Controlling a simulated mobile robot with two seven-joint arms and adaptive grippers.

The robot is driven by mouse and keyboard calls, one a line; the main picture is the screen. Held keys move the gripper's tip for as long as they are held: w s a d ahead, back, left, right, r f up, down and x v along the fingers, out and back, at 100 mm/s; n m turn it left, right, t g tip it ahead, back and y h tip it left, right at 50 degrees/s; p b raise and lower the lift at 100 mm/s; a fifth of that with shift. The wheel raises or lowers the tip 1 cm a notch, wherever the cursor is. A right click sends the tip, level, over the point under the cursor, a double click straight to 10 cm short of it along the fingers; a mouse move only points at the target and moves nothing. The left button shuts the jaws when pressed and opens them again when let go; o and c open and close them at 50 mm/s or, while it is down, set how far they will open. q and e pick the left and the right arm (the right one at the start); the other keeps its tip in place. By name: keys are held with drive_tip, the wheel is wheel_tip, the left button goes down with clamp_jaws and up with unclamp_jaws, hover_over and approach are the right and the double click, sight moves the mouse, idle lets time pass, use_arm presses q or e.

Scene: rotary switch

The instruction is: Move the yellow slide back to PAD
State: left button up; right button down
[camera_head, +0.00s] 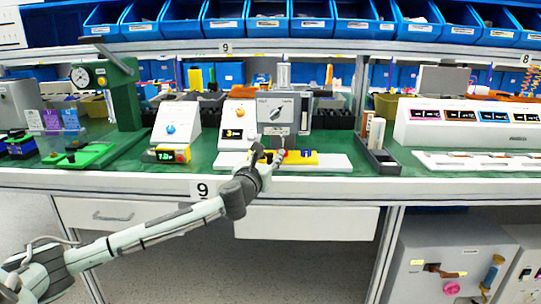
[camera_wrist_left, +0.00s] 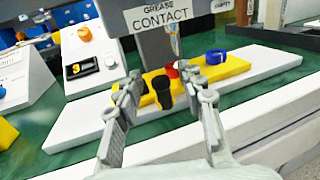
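The yellow slide (camera_head: 304,158) lies on a long white base (camera_head: 338,163) under a grey station (camera_head: 279,110) with a dial. In the left wrist view the slide (camera_wrist_left: 226,69) carries a blue ring (camera_wrist_left: 215,57), a red piece (camera_wrist_left: 172,73) and upright black pieces (camera_wrist_left: 163,90). My left gripper (camera_head: 271,154) is at the front of the slide. In its wrist view the fingers (camera_wrist_left: 160,80) are apart, one to each side of the black and red pieces, with no clear contact. A plate above reads GREASE CONTACT (camera_wrist_left: 163,14). No PAD mark is legible. My right gripper is out of view.
White control boxes with a blue knob (camera_head: 176,124) and an orange knob (camera_head: 239,117) stand left of the station. A dark tray (camera_head: 379,160) is to its right. Blue bins (camera_head: 308,20) line the shelf above. Green bench top shows between things.

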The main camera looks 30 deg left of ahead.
use_arm(q)
drive_tip(key=shift+w, duration=0.4)
clamp_jaws()
